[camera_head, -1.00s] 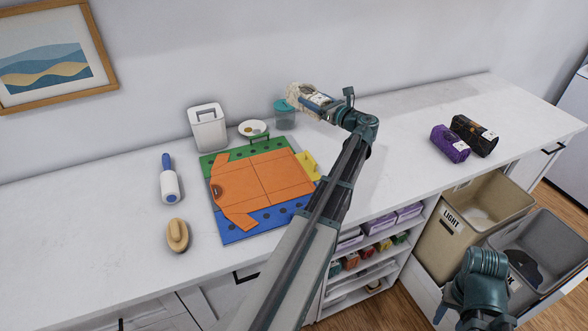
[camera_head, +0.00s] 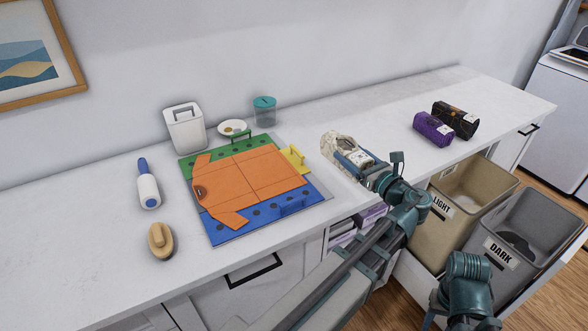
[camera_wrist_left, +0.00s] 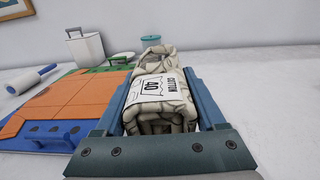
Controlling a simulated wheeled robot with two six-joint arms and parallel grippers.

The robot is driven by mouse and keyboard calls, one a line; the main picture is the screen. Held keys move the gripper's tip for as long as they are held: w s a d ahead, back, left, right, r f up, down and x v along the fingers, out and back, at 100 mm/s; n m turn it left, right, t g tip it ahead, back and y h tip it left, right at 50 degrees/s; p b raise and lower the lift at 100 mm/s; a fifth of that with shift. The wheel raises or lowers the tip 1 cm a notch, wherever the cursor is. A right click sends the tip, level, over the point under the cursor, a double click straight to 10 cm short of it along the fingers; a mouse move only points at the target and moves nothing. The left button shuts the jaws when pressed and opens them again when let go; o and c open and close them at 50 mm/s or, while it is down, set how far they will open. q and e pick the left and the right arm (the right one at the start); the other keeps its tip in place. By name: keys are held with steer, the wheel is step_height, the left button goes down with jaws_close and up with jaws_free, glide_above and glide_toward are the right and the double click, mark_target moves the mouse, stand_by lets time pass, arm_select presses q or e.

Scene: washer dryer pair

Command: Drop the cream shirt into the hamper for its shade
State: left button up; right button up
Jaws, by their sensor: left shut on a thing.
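My left gripper (camera_head: 346,158) is shut on a rolled cream shirt (camera_head: 336,143) above the counter, right of the folding board. In the left wrist view the cream shirt (camera_wrist_left: 158,100) sits between both fingers, with a label reading "COTTON 40". The hamper marked LIGHT (camera_head: 470,190) is beige and stands in a pulled-out drawer below the counter. The grey hamper marked DARK (camera_head: 540,228) stands beside it, with a dark item inside. My right arm shows at the lower right of the head view; its fingertips are not clearly visible.
An orange shirt (camera_head: 250,182) lies on the coloured folding board (camera_head: 225,229). Purple (camera_head: 433,128) and black (camera_head: 455,119) rolled garments lie at the counter's right.

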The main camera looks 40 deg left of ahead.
mark_target(357, 165)
arm_select(q)
steer(key=s+d, duration=0.1)
steer(key=d+f, duration=0.1)
steer(key=shift+s+d+t, duration=0.3)
steer(key=shift+s+d, duration=0.1)
steer(key=x, duration=0.5)
steer(key=f+b+x, duration=0.1)
steer(key=x, duration=0.4)
steer(key=f+b+x, duration=0.1)
steer(key=x, duration=0.5)
steer(key=shift+s+a, duration=0.2)
steer(key=shift+s, duration=0.2)
steer(key=shift+f+b, duration=1.7)
steer(key=shift+b, duration=0.05)
steer(key=shift+f, duration=0.2)
steer(key=o, duration=1.6)
steer(key=shift+c, duration=0.2)
steer(key=shift+r, duration=0.15)
